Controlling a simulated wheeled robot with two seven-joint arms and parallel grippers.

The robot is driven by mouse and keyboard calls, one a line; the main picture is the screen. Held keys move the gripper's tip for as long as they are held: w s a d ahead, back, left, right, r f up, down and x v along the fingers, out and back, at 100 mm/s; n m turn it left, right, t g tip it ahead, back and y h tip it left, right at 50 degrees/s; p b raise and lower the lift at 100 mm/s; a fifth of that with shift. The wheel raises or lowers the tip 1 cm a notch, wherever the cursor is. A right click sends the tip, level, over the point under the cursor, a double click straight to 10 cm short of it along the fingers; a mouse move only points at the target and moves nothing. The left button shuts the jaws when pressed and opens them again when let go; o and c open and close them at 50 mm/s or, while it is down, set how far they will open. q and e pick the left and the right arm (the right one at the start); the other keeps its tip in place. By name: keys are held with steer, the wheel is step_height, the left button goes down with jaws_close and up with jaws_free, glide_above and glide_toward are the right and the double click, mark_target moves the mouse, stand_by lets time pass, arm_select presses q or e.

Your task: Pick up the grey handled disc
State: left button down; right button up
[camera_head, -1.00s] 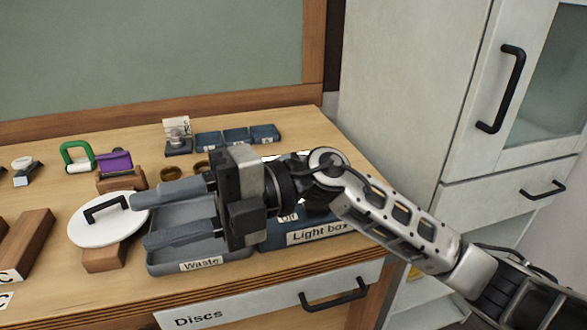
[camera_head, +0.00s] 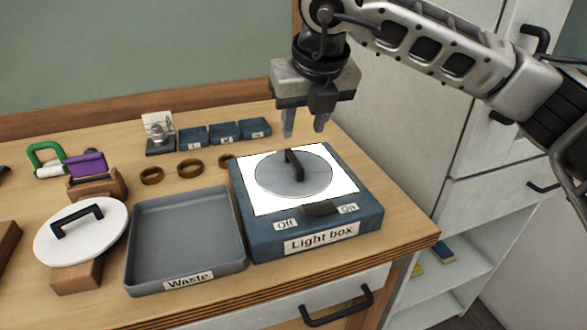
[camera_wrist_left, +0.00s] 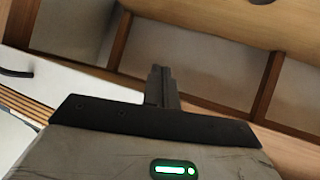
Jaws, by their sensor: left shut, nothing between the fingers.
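The grey handled disc (camera_head: 265,176) lies flat on the lit white top of the light box (camera_head: 262,236). Its dark handle (camera_head: 294,165) stands up from the middle. My right gripper (camera_head: 304,132) points down above the handle in the head view. Its two fingers are apart, with a gap between them and nothing held. The exact height over the handle is hard to tell. My left gripper (camera_wrist_left: 162,72) shows only in the left wrist view; its fingers are together and empty, away from the disc.
An empty grey Waste tray (camera_head: 185,235) stands left of the light box. A white disc with a black handle (camera_head: 80,240) rests on a wooden stand farther left. A cabinet stands at the right.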

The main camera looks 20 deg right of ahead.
mark_target(295, 160)
steer(key=p+x, duration=0.1)
steer(key=x, duration=0.8)
steer(key=shift+w+a+f, duration=0.1)
steer(key=shift+a+f, duration=0.05)
steer(key=shift+f, duration=0.15)
jaws_close()
